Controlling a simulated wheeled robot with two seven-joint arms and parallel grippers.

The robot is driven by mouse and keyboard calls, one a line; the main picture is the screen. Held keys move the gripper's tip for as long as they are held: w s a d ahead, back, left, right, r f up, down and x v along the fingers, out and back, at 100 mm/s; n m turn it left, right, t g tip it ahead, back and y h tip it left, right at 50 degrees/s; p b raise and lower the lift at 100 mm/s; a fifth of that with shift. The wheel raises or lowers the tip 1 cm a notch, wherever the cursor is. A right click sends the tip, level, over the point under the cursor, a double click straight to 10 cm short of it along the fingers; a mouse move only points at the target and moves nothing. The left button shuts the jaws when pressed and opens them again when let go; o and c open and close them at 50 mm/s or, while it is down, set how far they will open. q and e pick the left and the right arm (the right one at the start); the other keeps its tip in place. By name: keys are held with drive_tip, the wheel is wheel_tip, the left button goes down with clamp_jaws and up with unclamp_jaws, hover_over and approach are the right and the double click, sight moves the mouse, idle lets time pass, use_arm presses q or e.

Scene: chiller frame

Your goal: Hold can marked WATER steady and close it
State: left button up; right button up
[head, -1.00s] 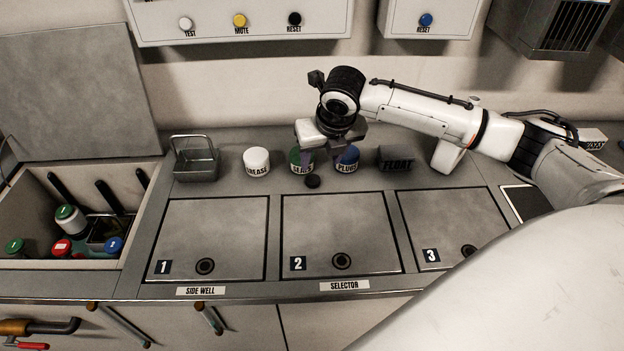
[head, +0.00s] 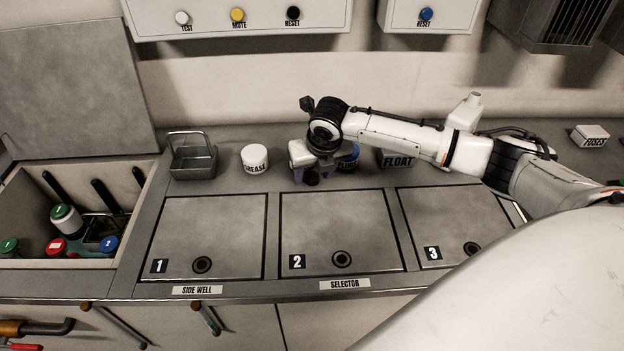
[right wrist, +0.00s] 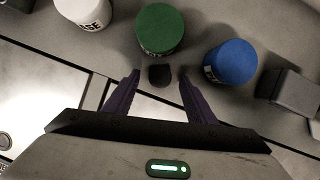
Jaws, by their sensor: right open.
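No can with a readable WATER mark shows. My left gripper is out of view.
A white GREASE can (head: 254,159) and a wire-handled basket (head: 193,160) stand to the left. A FLOAT block (head: 397,159) is right of the blue can. An open well (head: 140,172) at left holds several capped cans. Lids 1, 2 and 3 are clear.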

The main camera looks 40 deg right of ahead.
drive_tip(key=shift+w+f, duration=0.1)
drive_tip(key=shift+f, duration=0.25)
drive_tip(key=c, duration=1.1)
drive_tip(key=shift+r, duration=0.1)
